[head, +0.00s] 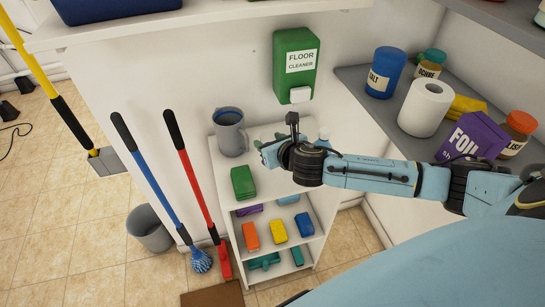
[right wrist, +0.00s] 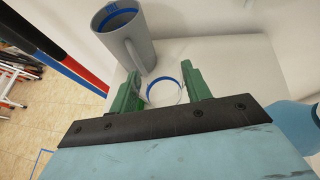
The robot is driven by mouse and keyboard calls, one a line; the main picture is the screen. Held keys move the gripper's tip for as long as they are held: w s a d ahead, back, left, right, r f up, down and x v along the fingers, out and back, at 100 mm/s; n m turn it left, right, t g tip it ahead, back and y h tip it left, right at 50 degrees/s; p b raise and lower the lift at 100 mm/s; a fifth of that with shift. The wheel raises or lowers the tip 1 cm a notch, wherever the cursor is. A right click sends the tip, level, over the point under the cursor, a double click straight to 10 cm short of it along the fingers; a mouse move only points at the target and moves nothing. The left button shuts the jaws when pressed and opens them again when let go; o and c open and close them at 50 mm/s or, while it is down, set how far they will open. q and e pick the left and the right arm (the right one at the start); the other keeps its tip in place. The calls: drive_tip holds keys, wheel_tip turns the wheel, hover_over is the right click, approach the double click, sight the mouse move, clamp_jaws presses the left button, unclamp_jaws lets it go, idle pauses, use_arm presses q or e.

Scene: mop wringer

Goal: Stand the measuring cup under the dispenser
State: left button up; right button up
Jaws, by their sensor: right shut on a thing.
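The measuring cup is a clear cup with a blue rim (right wrist: 163,93) in the right wrist view, between the green fingers of my right gripper (right wrist: 162,84). The gripper (head: 269,150) is shut on it over the white shelf top, and the cup is mostly hidden in the head view. The dispenser is the green FLOOR CLEANER box (head: 296,58) on the wall, with a white nozzle (head: 300,95) at its bottom. The gripper is below and a little left of the nozzle in the head view. I cannot tell whether the cup touches the shelf. My left gripper is not in view.
A grey jug (head: 230,136) stands left of the gripper; it also shows in the right wrist view (right wrist: 133,38). A green box (head: 243,182) sits at the shelf unit's front. A blue mop (head: 160,185) and a red-handled tool (head: 195,180) lean at left, beside a grey bucket (head: 150,232).

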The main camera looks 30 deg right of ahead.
wheel_tip(320, 180, down, 8)
drive_tip(key=shift+f+b, duration=0.1)
drive_tip(key=shift+b, duration=0.8)
drive_tip(key=o, duration=1)
drive_tip(key=shift+f, duration=0.15)
drive_tip(key=shift+o, duration=0.2)
